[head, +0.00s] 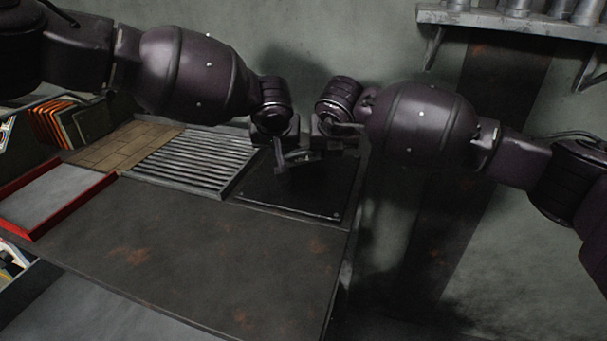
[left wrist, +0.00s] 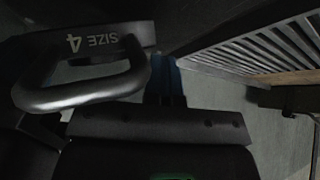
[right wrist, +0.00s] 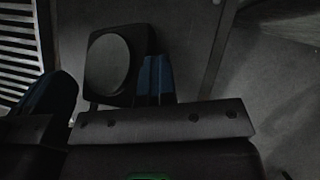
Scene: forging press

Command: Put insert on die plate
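The insert (left wrist: 100,42) is a dark block marked "SIZE 4" with a looped handle (left wrist: 85,98). The right wrist view shows its block with a round grey face (right wrist: 108,63). In the head view it is small and dark between my grippers, over the black die plate (head: 285,192), apparently raised. My left gripper (head: 283,156) has its blue fingers (left wrist: 167,80) together at one end of the handle. My right gripper (head: 325,145) has its blue fingers (right wrist: 157,80) together at the block's edge. Both seem shut on the insert; the contact points are partly hidden.
A slatted grate (head: 195,158) lies left of the die plate, with a brown tiled panel (head: 122,146) beyond. A red-rimmed tray (head: 50,195) is at the far left. The front tabletop (head: 190,250) is clear. A wall shelf (head: 510,20) is upper right.

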